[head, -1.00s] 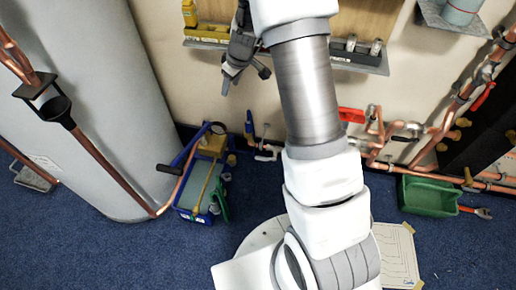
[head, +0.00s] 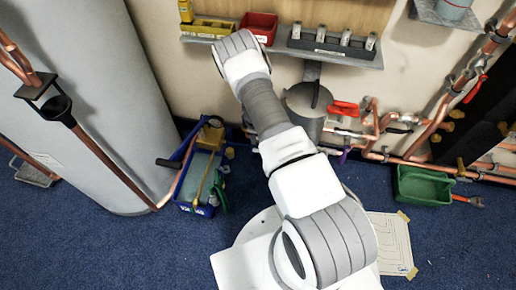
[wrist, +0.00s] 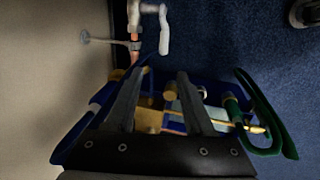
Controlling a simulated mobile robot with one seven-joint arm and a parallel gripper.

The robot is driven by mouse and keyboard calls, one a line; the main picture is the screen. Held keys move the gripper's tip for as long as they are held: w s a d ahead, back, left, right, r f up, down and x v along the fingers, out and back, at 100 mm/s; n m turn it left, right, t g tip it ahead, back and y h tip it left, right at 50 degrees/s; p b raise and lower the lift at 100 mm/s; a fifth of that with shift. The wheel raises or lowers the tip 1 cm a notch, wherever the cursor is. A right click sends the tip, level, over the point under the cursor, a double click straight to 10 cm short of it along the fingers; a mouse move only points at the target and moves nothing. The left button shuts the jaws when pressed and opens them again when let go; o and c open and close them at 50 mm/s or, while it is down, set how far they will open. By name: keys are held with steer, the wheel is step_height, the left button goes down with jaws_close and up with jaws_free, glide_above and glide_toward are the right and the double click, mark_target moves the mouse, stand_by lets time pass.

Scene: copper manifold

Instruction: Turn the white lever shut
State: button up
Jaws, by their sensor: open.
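The white lever (wrist: 164,32) shows at the top of the wrist view, on a pale valve body with a copper pipe beside it. It points down the picture, toward the space beyond my fingers. My gripper (wrist: 160,78) is open, with its two dark fingers apart and nothing held between them. The lever lies beyond the fingertips and does not appear to touch them. In the head view my arm covers the place where the lever was seen, and I cannot make out my gripper there.
A blue tool tote (head: 205,165) with a yellow-handled tool stands on the carpet by the grey tank (head: 85,110). Copper pipes with a red lever (head: 345,107) run along the wall. A green bin (head: 423,186) sits at right. A shelf (head: 385,60) hangs above.

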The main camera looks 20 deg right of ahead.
steer(key=f+b, duration=0.2)
steer(key=f, duration=0.2)
steer(key=d+f+b, duration=0.1)
steer(key=f, duration=0.4)
steer(key=w+f+b, duration=0.1)
steer(key=f+b, duration=0.1)
steer(key=f, duration=0.2)
steer(key=shift+w+d+f+b, duration=0.1)
steer(key=shift+d+f+b, duration=0.15)
steer(key=shift+d+b, duration=0.1)
jaws_close()
stand_by(0.9)
